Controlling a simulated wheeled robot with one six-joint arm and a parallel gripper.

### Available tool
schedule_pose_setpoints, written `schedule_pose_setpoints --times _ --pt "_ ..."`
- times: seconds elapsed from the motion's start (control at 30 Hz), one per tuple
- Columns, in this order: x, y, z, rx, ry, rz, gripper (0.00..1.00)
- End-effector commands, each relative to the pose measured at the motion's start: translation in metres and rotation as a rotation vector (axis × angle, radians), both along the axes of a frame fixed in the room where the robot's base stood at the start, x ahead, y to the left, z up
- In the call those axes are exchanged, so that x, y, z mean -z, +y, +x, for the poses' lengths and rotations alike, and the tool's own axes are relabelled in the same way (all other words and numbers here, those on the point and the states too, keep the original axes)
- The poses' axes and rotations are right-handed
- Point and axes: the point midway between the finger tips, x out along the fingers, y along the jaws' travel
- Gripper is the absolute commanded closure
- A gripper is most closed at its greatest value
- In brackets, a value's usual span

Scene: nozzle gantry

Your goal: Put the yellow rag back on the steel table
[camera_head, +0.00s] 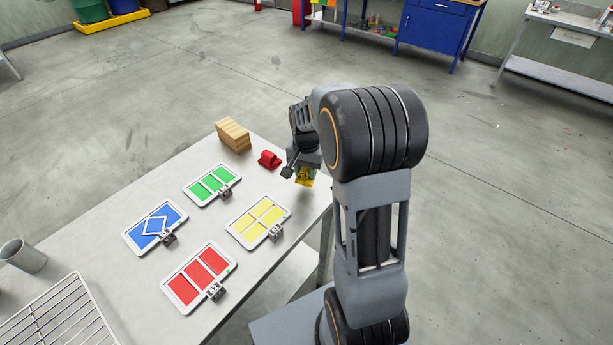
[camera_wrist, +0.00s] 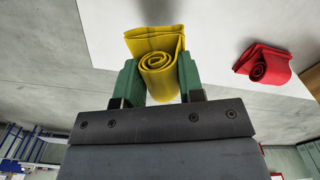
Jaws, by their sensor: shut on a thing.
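The yellow rag (camera_wrist: 158,62) is a rolled cloth held between the two green fingers of my gripper (camera_wrist: 160,82) in the wrist view. In the head view my gripper (camera_head: 297,172) hangs over the right edge area of the steel table (camera_head: 262,196), with the yellow rag (camera_head: 305,177) partly showing below it. I cannot tell whether the rag touches the table top. Much of my gripper is hidden by my arm in the head view.
A red rolled rag (camera_head: 269,160) lies left of my gripper, beside a wooden block (camera_head: 233,134). Green (camera_head: 212,184), yellow (camera_head: 259,221), blue (camera_head: 155,227) and red (camera_head: 199,277) panels lie on the table. A grey cup (camera_head: 22,255) and wire rack (camera_head: 62,318) are at the left.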

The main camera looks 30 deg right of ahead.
Motion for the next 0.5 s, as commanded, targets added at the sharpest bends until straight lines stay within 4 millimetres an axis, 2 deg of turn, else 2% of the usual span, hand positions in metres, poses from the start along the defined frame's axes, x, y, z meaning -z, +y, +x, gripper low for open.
schedule_pose_setpoints --times 0.17,0.4,0.5 --pt "0.007 -0.004 0.003 0.001 0.002 0.001 0.9" --pt "0.036 -0.004 0.003 0.0 0.004 0.001 0.9" --pt "0.038 -0.004 0.004 0.0 0.0 0.0 0.9"
